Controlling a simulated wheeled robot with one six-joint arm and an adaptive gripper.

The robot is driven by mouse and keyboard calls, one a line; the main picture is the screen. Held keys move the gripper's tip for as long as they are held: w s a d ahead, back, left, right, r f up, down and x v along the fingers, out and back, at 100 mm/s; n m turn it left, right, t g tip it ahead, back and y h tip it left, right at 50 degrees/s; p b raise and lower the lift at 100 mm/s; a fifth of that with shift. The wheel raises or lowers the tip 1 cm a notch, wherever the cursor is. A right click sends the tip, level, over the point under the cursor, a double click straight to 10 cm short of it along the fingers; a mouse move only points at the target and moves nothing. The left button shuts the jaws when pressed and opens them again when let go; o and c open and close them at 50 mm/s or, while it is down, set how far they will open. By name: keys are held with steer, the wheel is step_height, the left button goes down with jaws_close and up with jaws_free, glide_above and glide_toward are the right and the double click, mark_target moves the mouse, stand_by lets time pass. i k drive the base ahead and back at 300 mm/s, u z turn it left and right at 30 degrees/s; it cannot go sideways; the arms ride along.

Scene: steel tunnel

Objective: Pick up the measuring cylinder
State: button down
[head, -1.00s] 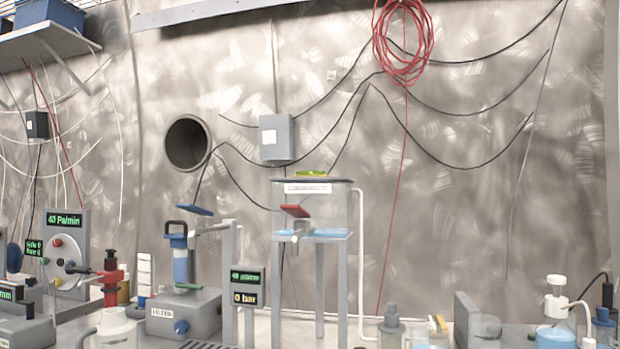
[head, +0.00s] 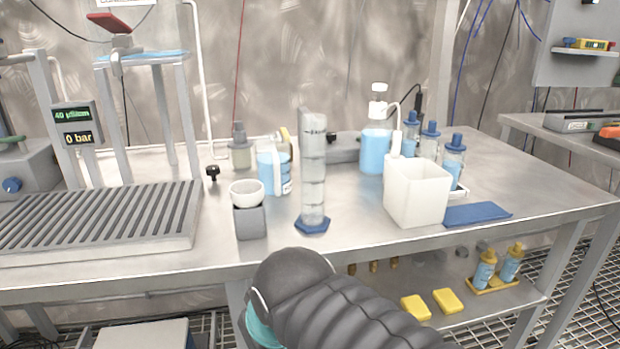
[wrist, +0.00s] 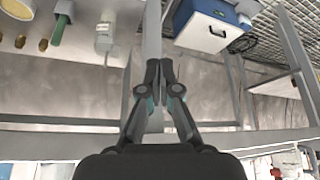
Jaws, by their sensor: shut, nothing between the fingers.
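The measuring cylinder (head: 313,175) is a tall clear tube with a blue hexagonal foot. It stands upright near the front edge of the steel bench (head: 355,228) in the head view. My gripper (wrist: 157,68) shows in the wrist view with its fingers shut together and nothing between them. In the head view only my dark ribbed arm shows, low in front of the bench; the fingers are not visible there. I cannot see the cylinder in the wrist view.
A white square container (head: 418,192) and blue-capped bottles (head: 453,155) stand right. A slatted grey tray (head: 105,222) lies left.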

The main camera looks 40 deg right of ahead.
mark_target(312, 219)
steer(key=u, duration=0.75)
steer(key=k, duration=1.05)
steer(key=z, duration=1.45)
